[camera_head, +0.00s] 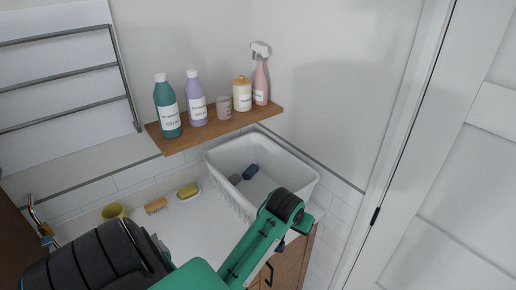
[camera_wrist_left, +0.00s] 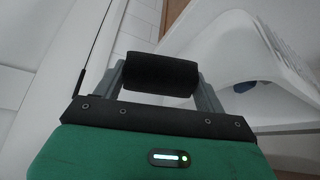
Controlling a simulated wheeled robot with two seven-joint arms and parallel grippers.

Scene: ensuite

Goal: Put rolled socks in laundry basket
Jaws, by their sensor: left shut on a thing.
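The white laundry basket (camera_head: 222,160) stands on the counter with an open top. A blue roll (camera_head: 250,172) and a grey roll (camera_head: 235,179) lie inside it. My left gripper (camera_head: 287,212) is shut on a black roll of socks (camera_head: 284,204), seen in front of the basket's near right corner. In the left wrist view the black roll (camera_wrist_left: 160,72) sits crosswise between the two fingers, with the basket (camera_wrist_left: 225,42) to its right and a blue thing (camera_wrist_left: 244,87) partly visible inside. The gripper hides that corner of the basket. My right gripper is not in view.
A wooden shelf (camera_head: 222,128) with bottles, a cup and a jar hangs above the basket's back left. A white door (camera_head: 450,170) is at right.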

